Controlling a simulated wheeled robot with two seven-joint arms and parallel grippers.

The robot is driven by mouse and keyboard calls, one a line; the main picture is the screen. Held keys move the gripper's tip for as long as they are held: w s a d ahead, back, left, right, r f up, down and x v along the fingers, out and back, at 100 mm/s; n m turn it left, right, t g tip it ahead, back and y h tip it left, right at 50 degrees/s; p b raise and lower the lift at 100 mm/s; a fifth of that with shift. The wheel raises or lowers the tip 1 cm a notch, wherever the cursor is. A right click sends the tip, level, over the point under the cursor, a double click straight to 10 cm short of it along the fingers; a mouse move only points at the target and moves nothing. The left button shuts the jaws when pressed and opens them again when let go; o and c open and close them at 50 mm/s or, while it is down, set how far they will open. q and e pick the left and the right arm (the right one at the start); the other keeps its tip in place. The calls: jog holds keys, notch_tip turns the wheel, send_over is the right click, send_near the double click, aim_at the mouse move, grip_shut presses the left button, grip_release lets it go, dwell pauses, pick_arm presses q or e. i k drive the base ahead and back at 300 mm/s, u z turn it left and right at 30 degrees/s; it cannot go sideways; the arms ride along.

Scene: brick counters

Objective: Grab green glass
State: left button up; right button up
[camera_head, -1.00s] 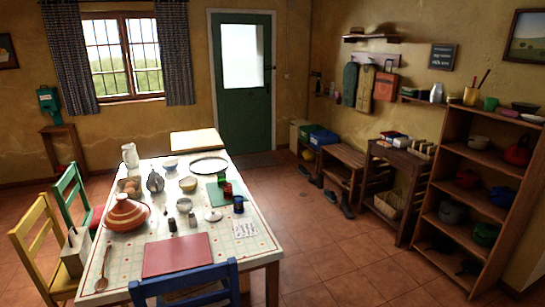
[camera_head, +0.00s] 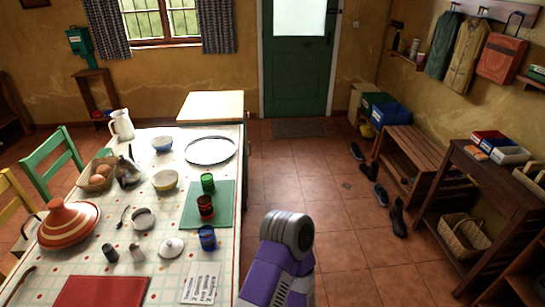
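The green glass (camera_head: 207,183) stands upright on the green mat (camera_head: 222,214) on the dining table. A dark red glass (camera_head: 205,206) stands just in front of it, also on the mat. A blue glass (camera_head: 207,238) stands nearer, by the mat's front edge. One of my arms, purple and grey, rises from the bottom of the view to the right of the table. Its gripper does not show, and it is apart from the glasses. No other gripper is in view.
A white lid (camera_head: 171,247) and a white card (camera_head: 201,282) lie nearer. A tagine (camera_head: 68,224) stands at left.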

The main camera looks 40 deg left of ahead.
aim_at(207, 182)
jog(key=u, duration=0.4)
jog(key=i, duration=2)
jog(key=u, duration=1.1)
